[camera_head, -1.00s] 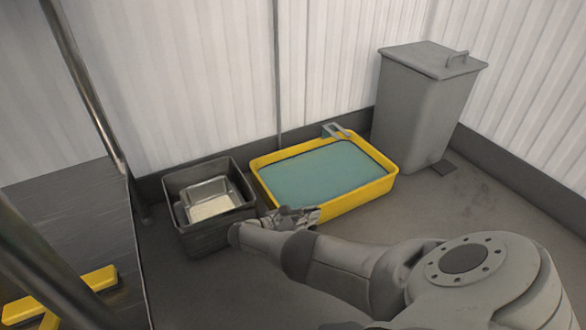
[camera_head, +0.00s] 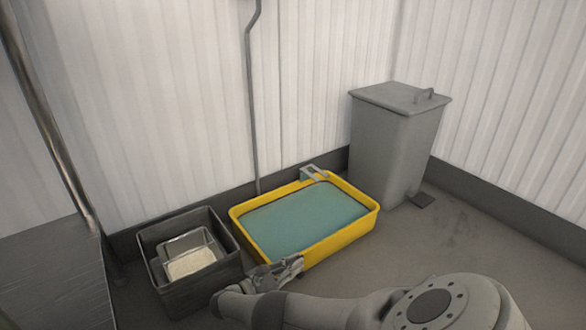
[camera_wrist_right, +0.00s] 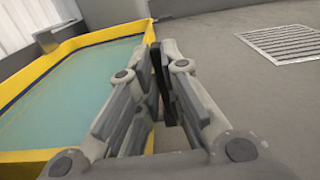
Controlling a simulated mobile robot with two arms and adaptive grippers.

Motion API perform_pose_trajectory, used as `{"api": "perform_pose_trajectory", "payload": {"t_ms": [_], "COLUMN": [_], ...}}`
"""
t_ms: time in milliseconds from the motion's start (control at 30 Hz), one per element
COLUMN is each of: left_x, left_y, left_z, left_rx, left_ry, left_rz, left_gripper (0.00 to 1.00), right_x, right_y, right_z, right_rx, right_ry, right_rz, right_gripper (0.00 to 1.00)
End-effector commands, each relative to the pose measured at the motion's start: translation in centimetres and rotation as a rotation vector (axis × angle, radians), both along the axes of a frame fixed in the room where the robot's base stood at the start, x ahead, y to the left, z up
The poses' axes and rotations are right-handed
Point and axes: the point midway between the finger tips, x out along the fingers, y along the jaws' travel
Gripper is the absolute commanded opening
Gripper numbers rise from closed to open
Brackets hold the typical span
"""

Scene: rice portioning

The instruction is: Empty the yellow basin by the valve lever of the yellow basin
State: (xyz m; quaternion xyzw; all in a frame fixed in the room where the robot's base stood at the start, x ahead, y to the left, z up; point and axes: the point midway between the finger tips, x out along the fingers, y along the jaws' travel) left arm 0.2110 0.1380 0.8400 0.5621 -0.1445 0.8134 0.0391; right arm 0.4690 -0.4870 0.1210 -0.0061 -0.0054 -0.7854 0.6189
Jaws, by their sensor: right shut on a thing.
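The yellow basin (camera_head: 345,240) stands on the floor and holds blue-green liquid (camera_head: 305,218); its rim (camera_wrist_right: 90,38) and liquid also show in the right wrist view. My right gripper (camera_head: 291,267) is at the basin's near side, low beside the outer wall. In the right wrist view its fingers (camera_wrist_right: 164,60) are closed together beside the yellow wall, shut on the valve lever, which the fingers hide almost wholly. I cannot make out the lever's angle. My left gripper is not in view.
A dark open bin (camera_head: 168,287) with a metal pan (camera_head: 207,243) of pale grains stands left of the basin. A grey lidded bin (camera_head: 390,150) stands behind right. A metal bracket (camera_head: 313,173) sits on the far rim. A floor grate (camera_wrist_right: 285,43) lies right of my gripper.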

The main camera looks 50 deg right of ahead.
Motion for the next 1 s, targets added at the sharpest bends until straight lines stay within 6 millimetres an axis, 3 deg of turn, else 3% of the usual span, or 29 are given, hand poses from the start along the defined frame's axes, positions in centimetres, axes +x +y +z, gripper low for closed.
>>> {"api": "perform_pose_trajectory", "payload": {"t_ms": [67,100,167,1000], "left_x": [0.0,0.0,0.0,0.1], "left_y": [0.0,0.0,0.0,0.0], "left_z": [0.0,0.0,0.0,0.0], "left_rx": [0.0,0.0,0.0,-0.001], "left_ry": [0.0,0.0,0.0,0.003], "left_rz": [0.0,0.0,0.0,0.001], "left_gripper": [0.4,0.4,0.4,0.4], "right_x": [0.0,0.0,0.0,0.2], "right_y": [0.0,0.0,0.0,0.1], "right_z": [-0.2,-0.2,-0.1,1.0], "right_rx": [0.002,0.002,0.002,0.005], "right_ry": [0.0,0.0,0.0,0.005], "right_rz": [0.002,0.002,0.002,0.005], "right_gripper": [0.0,0.13,0.18,0.18]}}
